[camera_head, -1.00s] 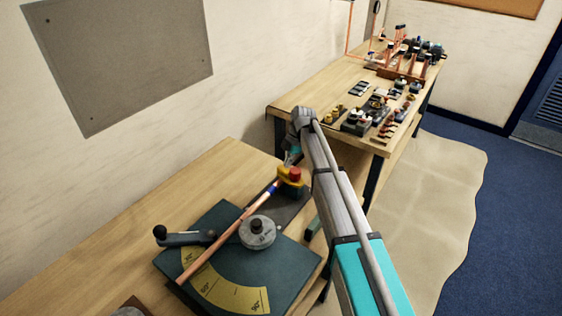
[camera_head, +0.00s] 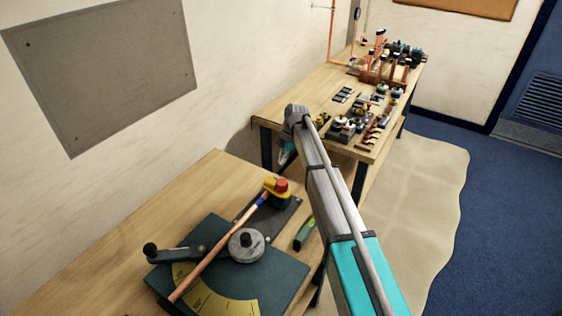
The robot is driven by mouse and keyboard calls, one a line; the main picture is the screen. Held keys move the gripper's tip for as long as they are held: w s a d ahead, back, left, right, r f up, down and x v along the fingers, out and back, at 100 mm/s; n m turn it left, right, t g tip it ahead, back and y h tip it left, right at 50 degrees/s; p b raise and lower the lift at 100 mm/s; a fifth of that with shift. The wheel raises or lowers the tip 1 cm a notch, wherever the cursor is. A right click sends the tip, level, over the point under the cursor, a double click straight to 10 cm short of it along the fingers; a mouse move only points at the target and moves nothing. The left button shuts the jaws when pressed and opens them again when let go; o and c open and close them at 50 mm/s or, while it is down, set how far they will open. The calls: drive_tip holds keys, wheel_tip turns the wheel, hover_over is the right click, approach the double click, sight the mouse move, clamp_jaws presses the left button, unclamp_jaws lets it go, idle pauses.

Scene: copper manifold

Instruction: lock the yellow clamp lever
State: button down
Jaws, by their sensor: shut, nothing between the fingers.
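The yellow clamp lever (camera_head: 272,194) with its red knob (camera_head: 281,184) sits at the far end of the pipe bender (camera_head: 285,278), on a dark plate (camera_head: 284,215). A copper pipe (camera_head: 215,247) with a blue band runs from the clamp across the bender. My gripper (camera_head: 286,158) is beyond the clamp and apart from it, partly hidden by my arm. It is shut and empty. Whether the lever is locked cannot be told from this view.
The bender has a grey round former (camera_head: 247,245) and a black-knobbed handle (camera_head: 172,252). A green tool (camera_head: 304,234) lies on the near bench (camera_head: 130,222). A second bench (camera_head: 283,108) behind carries fittings and copper pipework. A wall stands at left.

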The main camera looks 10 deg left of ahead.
drive_tip(key=a+p+v, duration=0.1)
drive_tip(key=p+v, duration=0.4)
drive_tip(key=v, duration=0.1)
drive_tip(key=shift+w+d+r+p, duration=0.25)
drive_tip(key=shift+r+p, duration=0.15)
drive_tip(key=shift+d, duration=0.1)
idle(0.4)
drive_tip(key=s+d+f+m+t+h+b, duration=0.1)
drive_tip(key=s+d+f+m+b, duration=0.2)
drive_tip(key=s+d+m, duration=1)
drive_tip(key=s+d+f+m+t+h+b, duration=0.1)
drive_tip(key=s+d+f+m+b, duration=0.2)
drive_tip(key=s+d+m, duration=1)
drive_tip(key=s+d+f, duration=0.1)
drive_tip(key=s+d, duration=0.2)
drive_tip(key=d, duration=0.5)
drive_tip(key=shift+h, duration=0.3)
drive_tip(key=c, duration=1.3)
unclamp_jaws()
drive_tip(key=shift+d, duration=0.1)
drive_tip(key=shift+c, duration=0.2)
